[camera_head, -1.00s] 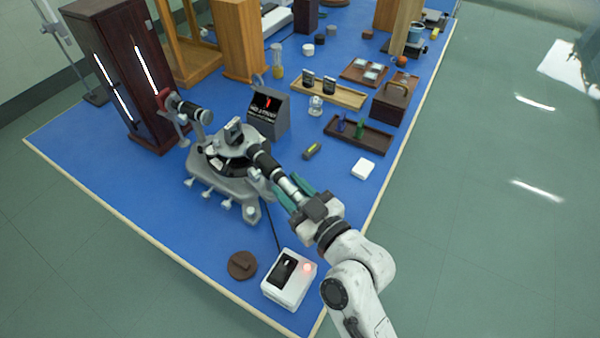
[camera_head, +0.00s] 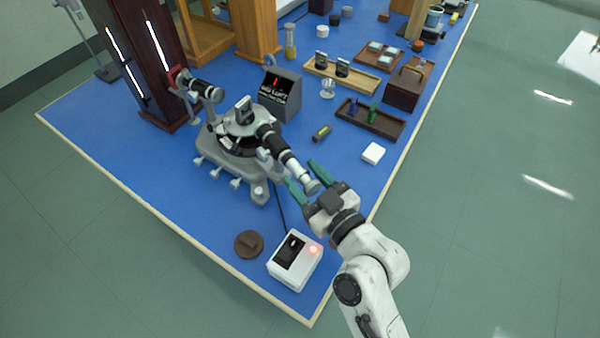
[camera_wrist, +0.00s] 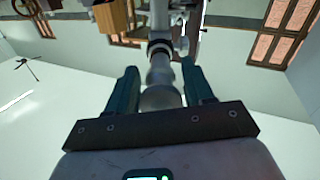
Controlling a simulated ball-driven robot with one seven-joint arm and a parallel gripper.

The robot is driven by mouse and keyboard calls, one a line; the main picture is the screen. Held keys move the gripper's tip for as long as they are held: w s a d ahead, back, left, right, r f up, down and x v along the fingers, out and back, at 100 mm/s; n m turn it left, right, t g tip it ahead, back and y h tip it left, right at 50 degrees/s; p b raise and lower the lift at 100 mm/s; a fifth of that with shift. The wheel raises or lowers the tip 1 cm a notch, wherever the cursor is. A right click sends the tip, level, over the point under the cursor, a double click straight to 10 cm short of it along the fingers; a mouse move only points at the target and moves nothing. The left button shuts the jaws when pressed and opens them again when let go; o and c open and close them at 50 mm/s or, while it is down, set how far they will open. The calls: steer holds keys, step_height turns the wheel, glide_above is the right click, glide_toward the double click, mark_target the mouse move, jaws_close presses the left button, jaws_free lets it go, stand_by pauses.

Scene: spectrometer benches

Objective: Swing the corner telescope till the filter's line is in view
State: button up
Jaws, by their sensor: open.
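The spectrometer (camera_head: 240,165) stands on the blue bench top with a grey base and dark round table. Its black and silver telescope (camera_head: 281,150) points towards the front right, its eyepiece end nearest my gripper. My gripper (camera_head: 306,179) is open, its green fingers on either side of the eyepiece end. In the wrist view the telescope tube (camera_wrist: 161,72) runs between the spread fingers (camera_wrist: 160,85), with gaps visible beside it. A grey display box (camera_head: 280,92) behind the spectrometer shows a short red line above blurred lettering. I cannot tell which object is the filter.
A white box (camera_head: 283,278) with a dark panel and red light sits at the front corner, beside a brown disc (camera_head: 249,243). A tall dark cabinet (camera_head: 150,60) with lit slits stands left. Trays (camera_head: 388,130) and a white block (camera_head: 373,153) lie right.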

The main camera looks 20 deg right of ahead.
steer(key=b+v, duration=0.2)
steer(key=v, duration=0.5)
steer(key=shift+s+f, duration=0.15)
steer(key=shift+s, duration=0.1)
steer(key=shift+s+d+b, duration=0.2)
steer(key=shift+s+b, duration=0.15)
steer(key=shift+s, duration=0.3)
